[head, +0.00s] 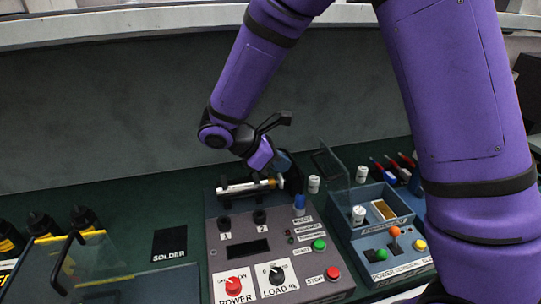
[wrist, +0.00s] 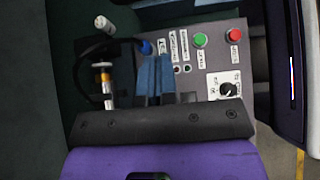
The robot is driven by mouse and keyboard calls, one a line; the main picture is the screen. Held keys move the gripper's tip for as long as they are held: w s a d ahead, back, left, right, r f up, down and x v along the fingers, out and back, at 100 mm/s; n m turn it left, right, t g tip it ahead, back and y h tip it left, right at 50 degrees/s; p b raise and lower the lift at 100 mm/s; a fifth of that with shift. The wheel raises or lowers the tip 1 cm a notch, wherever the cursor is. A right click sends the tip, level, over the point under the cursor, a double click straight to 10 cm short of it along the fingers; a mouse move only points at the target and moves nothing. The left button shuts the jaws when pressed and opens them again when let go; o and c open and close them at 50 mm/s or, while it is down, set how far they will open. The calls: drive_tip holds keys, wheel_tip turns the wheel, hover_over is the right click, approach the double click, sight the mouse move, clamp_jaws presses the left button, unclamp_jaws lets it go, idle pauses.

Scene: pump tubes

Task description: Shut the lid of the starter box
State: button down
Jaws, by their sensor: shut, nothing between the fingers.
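The starter box (head: 345,221) is probably the blue-grey open box at right, beside the control panel; its lettering is only partly readable. A white cylinder (head: 358,215) and an amber piece (head: 384,209) sit in it. A clear, dark-edged panel (head: 331,168), apparently its lid, stands raised at the box's back left. My gripper (head: 286,165) is above the back of the control panel, left of the raised panel and apart from it. In the wrist view its blue fingers (wrist: 155,80) are together and empty. The starter box is not clearly visible in the wrist view.
The control panel (head: 240,226) carries buttons, knobs and a tube (head: 250,186) in black holders, close below my gripper. White cylinders (head: 313,184) (head: 361,174) stand behind. A clear hood with a black handle (head: 68,258) is at left. Green bench is bare around the solder label (head: 169,243).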

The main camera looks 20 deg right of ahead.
drive_tip(key=d+f, duration=0.2)
drive_tip(key=d, duration=0.5)
idle(0.4)
